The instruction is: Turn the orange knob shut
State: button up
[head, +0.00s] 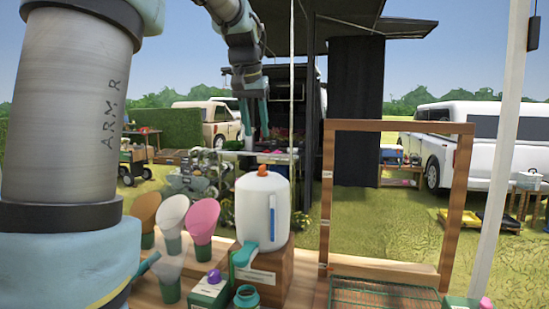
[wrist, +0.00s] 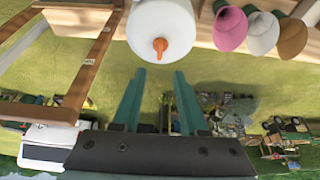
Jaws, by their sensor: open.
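The orange knob (head: 262,171) sits on top of a white jug-like dispenser (head: 252,212), which stands on a wooden block (head: 268,278). The dispenser has a blue vertical strip and a green spout (head: 243,255) low on its front. In the wrist view the orange knob (wrist: 160,46) shows from above as a round hub with a short lever. My gripper (head: 256,134) is above and behind the dispenser in the head view, pointing down. In the wrist view its two green fingers (wrist: 159,72) are apart and empty, with their tips close to the knob's picture position but not touching it.
Pink, white and brown cones (head: 203,218) stand in green holders left of the dispenser. A green box with a purple knob (head: 211,282) and a green jar (head: 247,296) are in front. A wooden frame (head: 450,210) with a green wire rack (head: 385,294) stands at right.

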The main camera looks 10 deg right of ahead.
aim_at(262, 166)
jog(key=p+x, duration=0.2)
jog(key=x, duration=0.8)
jog(key=shift+f, duration=0.35)
jog(key=shift+c, duration=0.3)
grip_shut()
